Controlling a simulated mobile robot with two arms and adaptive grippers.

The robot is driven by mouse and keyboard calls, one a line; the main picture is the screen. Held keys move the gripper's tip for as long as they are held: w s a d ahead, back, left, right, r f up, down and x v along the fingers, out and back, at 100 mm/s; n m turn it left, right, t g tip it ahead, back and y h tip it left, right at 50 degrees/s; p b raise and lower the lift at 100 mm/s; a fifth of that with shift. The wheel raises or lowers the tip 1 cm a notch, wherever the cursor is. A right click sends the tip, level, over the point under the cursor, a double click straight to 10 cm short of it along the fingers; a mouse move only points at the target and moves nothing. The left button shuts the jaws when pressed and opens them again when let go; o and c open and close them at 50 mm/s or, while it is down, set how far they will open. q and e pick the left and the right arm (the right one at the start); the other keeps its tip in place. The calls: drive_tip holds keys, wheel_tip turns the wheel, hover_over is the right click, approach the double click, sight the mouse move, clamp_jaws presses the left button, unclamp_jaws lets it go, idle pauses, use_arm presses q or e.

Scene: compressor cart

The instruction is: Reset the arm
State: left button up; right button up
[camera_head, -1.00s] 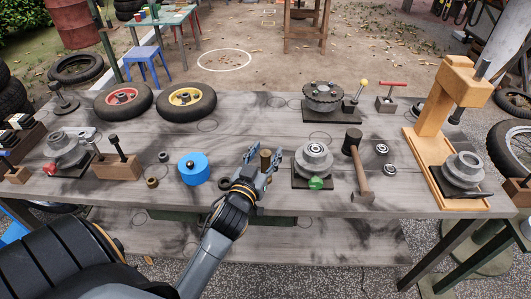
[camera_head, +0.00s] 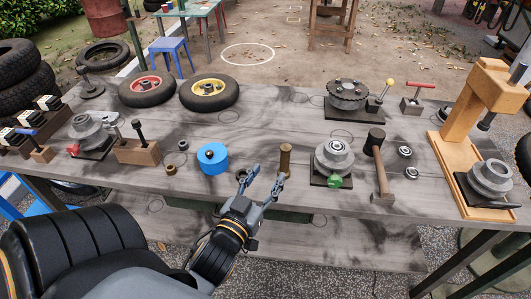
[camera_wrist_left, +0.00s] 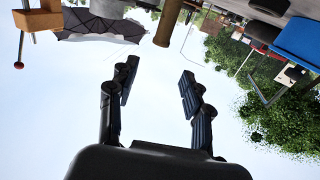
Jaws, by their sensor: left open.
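My left gripper (camera_head: 266,183) is open and empty at the near edge of the workbench (camera_head: 290,102). Its fingers point away from me, just short of a brass cylinder (camera_head: 285,157) that stands upright on the bench. The right finger looks close to the cylinder's foot; I cannot tell if they touch. In the left wrist view the open fingers (camera_wrist_left: 157,88) have only sky between them, and the cylinder (camera_wrist_left: 166,22) shows upside down beyond them. My right gripper is in neither view.
A blue round part (camera_head: 212,159) stands left of the gripper, and a grey hub (camera_head: 334,157) on a dark plate stands right. A mallet (camera_head: 379,168) lies farther right. A wooden press (camera_head: 468,105) stands at the bench's right end. Two wheels (camera_head: 208,92) lie at the back.

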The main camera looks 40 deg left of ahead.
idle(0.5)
use_arm(q)
drive_tip(key=s+d+f+m+g+h, duration=0.1)
drive_tip(key=s+d+f+g+h, duration=0.15)
drive_tip(key=f+g, duration=0.6)
drive_tip(key=s+d+f+m+g+h, duration=0.25)
drive_tip(key=s+d+f+g, duration=0.3)
drive_tip(key=s+f, duration=0.4)
drive_tip(key=s+d+f+m+g+p, duration=0.1)
drive_tip(key=s+f+p, duration=0.25)
drive_tip(key=f, duration=1.95)
drive_tip(key=s+a+f+p, duration=0.1)
drive_tip(key=s+f, duration=0.5)
drive_tip(key=s, duration=0.2)
drive_tip(key=s+a+f+g+y, duration=0.1)
drive_tip(key=s+a+f, duration=0.1)
drive_tip(key=s+f, duration=0.4)
drive_tip(key=s, duration=0.2)
drive_tip(key=shift+s+g+p, duration=0.3)
drive_tip(key=shift+s+p, duration=0.05)
drive_tip(key=shift+p, duration=0.05)
drive_tip(key=shift+f+m, duration=0.1)
drive_tip(key=shift+m, duration=0.15)
